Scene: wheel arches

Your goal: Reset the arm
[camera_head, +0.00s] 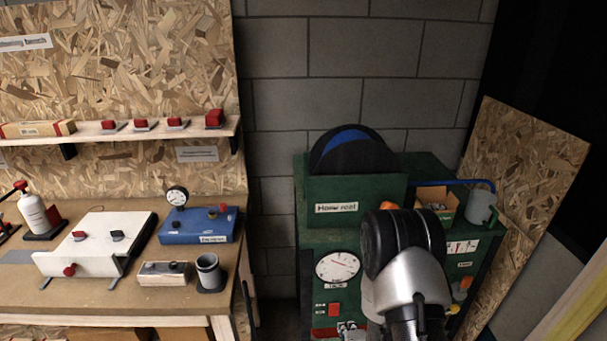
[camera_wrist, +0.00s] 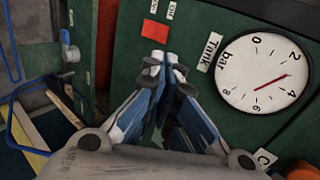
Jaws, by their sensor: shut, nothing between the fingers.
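My arm (camera_head: 405,270) reaches up in front of the green cabinet (camera_head: 420,170) at the right of the head view. My gripper (camera_wrist: 167,60) shows in the wrist view with its two fingertips together and nothing between them. It points at the green panel, just beside a red square button (camera_wrist: 155,31) and left of the round tank gauge (camera_wrist: 264,74). In the head view the fingers are mostly hidden by my own arm. The gauge (camera_head: 338,267) and a red button (camera_head: 334,309) also show there.
A hose reel (camera_head: 352,152) and a grey can (camera_head: 481,203) are on the cabinet. A workbench (camera_head: 120,305) at the left holds a white box (camera_head: 85,250), a blue box (camera_head: 198,226) and a dark cup (camera_head: 209,272). A narrow gap separates bench and cabinet.

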